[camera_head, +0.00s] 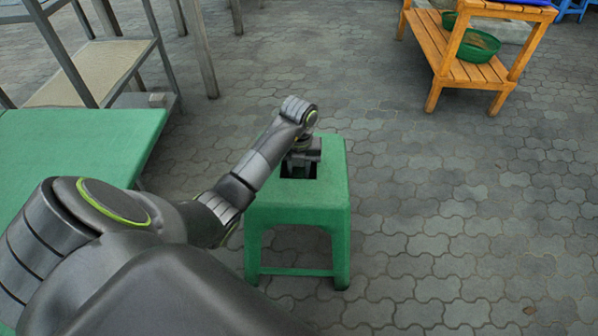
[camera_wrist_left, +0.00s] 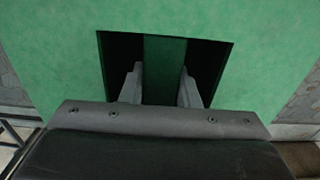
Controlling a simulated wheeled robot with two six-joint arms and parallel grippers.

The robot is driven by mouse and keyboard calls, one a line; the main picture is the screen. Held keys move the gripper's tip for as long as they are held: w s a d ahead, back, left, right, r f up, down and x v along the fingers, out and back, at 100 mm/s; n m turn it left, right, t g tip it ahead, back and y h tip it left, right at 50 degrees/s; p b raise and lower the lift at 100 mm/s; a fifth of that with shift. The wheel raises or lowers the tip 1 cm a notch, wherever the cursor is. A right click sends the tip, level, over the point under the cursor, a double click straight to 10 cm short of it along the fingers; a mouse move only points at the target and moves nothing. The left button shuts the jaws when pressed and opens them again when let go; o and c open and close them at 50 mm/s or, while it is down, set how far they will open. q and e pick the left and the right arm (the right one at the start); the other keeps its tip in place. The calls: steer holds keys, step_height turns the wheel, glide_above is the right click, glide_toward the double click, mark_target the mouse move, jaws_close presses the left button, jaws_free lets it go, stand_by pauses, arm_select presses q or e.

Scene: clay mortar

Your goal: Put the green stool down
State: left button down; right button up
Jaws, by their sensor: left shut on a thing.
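The green stool (camera_head: 300,215) is upright in the middle of the head view, on or just above the grey paving; I cannot tell whether its feet touch. My left gripper (camera_head: 299,170) is over the opening in the stool's top. In the left wrist view, the stool's top (camera_wrist_left: 265,60) fills most of the picture. There the left gripper's fingers (camera_wrist_left: 160,88) reach into the dark opening, one on each side of a green bar, and are shut on it. The fingertips are partly hidden in the opening. My right gripper is not in view.
A green table (camera_head: 80,140) stands close on the left, with a grey metal frame and shelf (camera_head: 90,75) behind it. A wooden rack (camera_head: 470,60) holding a green bowl (camera_head: 480,44) stands at the back right. The paving (camera_head: 450,200) right of the stool is clear.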

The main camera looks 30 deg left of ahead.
arm_select(q)
steer(key=shift+w+f, duration=0.1)
steer(key=shift+f, duration=0.15)
steer(key=c, duration=1.1)
jaws_free()
steer(key=shift+f, duration=0.15)
